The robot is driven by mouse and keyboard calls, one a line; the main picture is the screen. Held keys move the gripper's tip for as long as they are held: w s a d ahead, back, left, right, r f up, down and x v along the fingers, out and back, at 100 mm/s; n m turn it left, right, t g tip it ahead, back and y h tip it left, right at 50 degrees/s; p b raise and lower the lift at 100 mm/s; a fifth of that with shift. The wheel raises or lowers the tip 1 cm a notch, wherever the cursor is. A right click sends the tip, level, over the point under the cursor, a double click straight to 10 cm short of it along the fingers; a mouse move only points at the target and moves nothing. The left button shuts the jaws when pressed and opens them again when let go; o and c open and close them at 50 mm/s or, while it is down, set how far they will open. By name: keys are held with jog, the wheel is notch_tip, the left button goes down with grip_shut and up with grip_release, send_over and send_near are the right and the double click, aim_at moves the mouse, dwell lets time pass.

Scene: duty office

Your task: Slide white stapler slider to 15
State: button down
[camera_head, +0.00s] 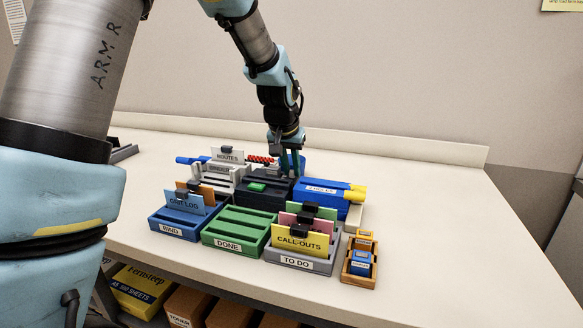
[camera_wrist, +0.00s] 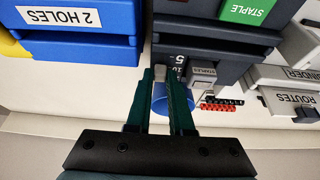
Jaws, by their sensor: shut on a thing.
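The stapler (camera_head: 258,199) is a dark box with a green button (camera_head: 257,187), in the middle of the back row. The button reads STAPLE in the wrist view (camera_wrist: 247,10). A pale slider knob (camera_wrist: 160,73) sits on the stapler's back face, beside a scale where a 5 (camera_wrist: 180,58) and what looks like a 10 can be read. My gripper (camera_head: 290,160) reaches down behind the stapler. In the wrist view its dark green fingers (camera_wrist: 162,78) are shut on the knob. The knob is hidden in the head view.
A blue 2 HOLES punch (camera_head: 322,195) with yellow parts stands right of the stapler, and a white-grey binder (camera_head: 228,176) left. A blue round container (camera_wrist: 170,103) lies behind my fingers. Card trays, including a green DONE tray (camera_head: 232,228), stand in front.

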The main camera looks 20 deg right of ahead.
dwell(0.9)
jog(key=shift+w+d+r, duration=0.1)
jog(key=shift+w+d, duration=0.65)
jog(key=shift+w, duration=0.05)
jog(key=c, duration=0.8)
grip_release()
jog(key=b+v, duration=0.1)
jog(key=v, duration=0.9)
jog(key=shift+r+b, duration=0.3)
